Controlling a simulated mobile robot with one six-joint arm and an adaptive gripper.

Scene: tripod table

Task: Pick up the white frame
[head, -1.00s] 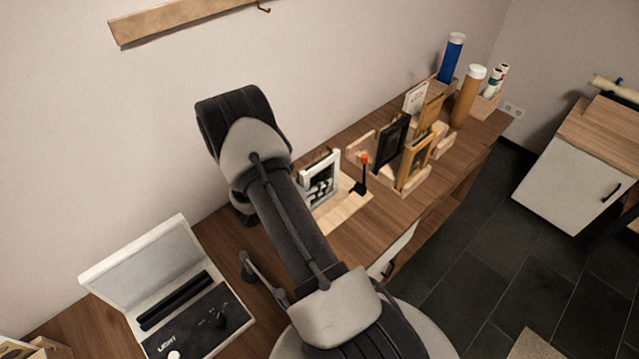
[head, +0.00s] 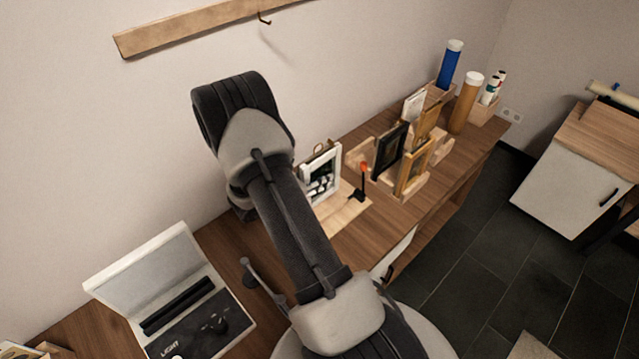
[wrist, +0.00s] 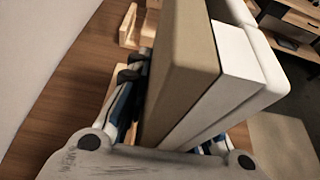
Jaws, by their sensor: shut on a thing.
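The white frame (head: 333,178) is upright above a light wooden board (head: 346,212) on the table, partly hidden behind my arm in the head view. In the wrist view the white frame (wrist: 222,88), with a brown back panel, fills the middle between the fingers. My gripper (wrist: 178,108) is shut on it, with the left finger against the brown side and the right finger mostly hidden. The head view hides my gripper behind the arm. Whether the frame's lower edge is clear of the board is hard to tell.
A black stand with an orange-red top (head: 362,178) stands close to the right. Beyond it are a black frame (head: 390,150), a golden frame (head: 413,168) and tubes. An open white case (head: 150,275) lies at left. The wall (head: 130,130) is close behind.

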